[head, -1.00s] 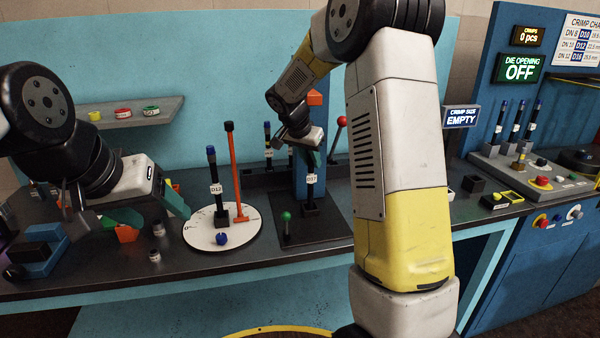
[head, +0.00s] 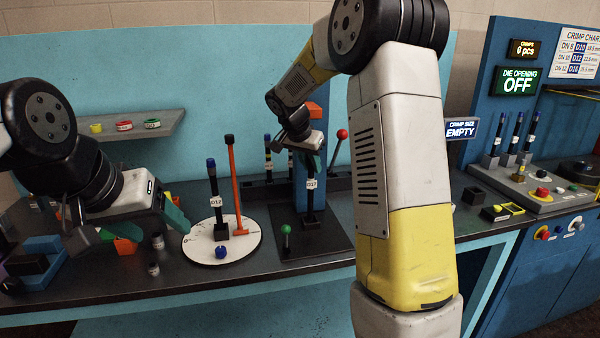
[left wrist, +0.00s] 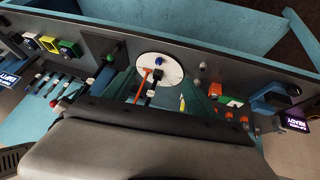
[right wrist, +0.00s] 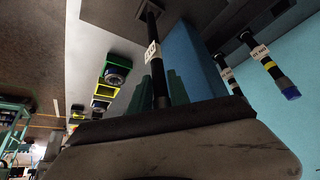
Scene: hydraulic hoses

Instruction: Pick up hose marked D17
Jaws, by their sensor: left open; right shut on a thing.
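The hose marked D17 (head: 310,198) is black with a white label and stands upright above a small black block on the dark press plate. My right gripper (head: 313,160) is shut on its upper part. In the right wrist view the hose (right wrist: 153,28) runs between the green fingers (right wrist: 162,92). I cannot tell whether its lower end is still inside the block. My left gripper (head: 142,228) is open and empty, left of the white turntable. Its spread green fingers also show in the left wrist view (left wrist: 158,92).
The white turntable (head: 200,248) carries hose D12 (head: 212,180), an orange post (head: 234,185) and a blue knob. A blue column (head: 325,190), a green-knobbed lever (head: 286,230) and a red-ball lever (head: 342,134) are close to D17. More hoses stand behind and at right.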

